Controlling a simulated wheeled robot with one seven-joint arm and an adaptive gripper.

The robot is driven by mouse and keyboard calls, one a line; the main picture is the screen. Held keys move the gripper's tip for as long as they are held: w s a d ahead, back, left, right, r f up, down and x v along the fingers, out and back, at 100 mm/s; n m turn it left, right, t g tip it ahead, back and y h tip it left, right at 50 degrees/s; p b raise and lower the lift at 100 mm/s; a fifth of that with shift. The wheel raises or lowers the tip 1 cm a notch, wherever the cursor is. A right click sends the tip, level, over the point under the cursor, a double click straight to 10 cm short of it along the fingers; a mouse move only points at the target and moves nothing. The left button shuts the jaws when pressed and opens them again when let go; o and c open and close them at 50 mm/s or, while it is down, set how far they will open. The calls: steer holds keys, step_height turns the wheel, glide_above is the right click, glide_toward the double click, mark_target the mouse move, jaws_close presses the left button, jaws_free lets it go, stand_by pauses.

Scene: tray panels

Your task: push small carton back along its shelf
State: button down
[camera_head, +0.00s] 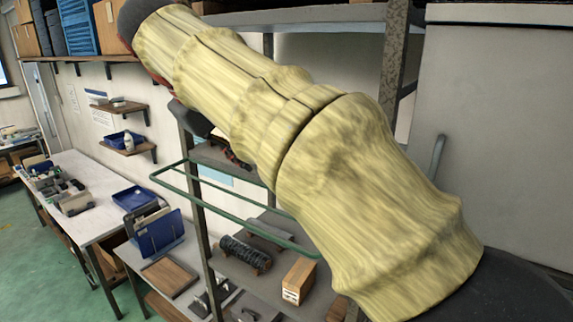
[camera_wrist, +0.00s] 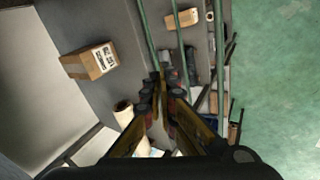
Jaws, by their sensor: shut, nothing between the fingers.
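A brown carton with a printed white label (camera_wrist: 88,64) sits on a grey shelf in the wrist view, up and left of my fingers. A second, smaller-looking tan carton (camera_wrist: 181,20) lies near the top of that view, beyond a green rail. I cannot tell for certain which is the small carton. My gripper (camera_wrist: 161,88) is shut and empty, pointing away from the camera, apart from both cartons. In the head view a tan carton with a marked front (camera_head: 298,280) stands on a shelf below my arm. My arm hides much of the rack there.
Green rails (camera_head: 235,220) run along the rack's front, close to my fingers in the wrist view. Dark rack posts (camera_head: 395,60) and a ribbed dark roller (camera_head: 245,254) are nearby. A pale roll (camera_wrist: 124,112) lies below the labelled carton. Open green floor (camera_wrist: 280,70) is at right.

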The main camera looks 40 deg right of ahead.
steer(key=w+d+f+n, duration=0.1)
steer(key=d+n, duration=0.3)
steer(key=n, duration=0.2)
steer(key=w+d+f+n+h, duration=0.1)
steer(key=d+f+n, duration=0.1)
steer(key=d+n, duration=0.2)
steer(key=w+d+f+n+h, duration=0.1)
steer(key=d+n, duration=0.3)
steer(key=n, duration=0.6)
steer(key=shift+w+d+f, duration=0.4)
steer(key=shift+f, duration=0.25)
steer(key=shift+w+d, duration=0.2)
steer(key=shift+d, duration=0.3)
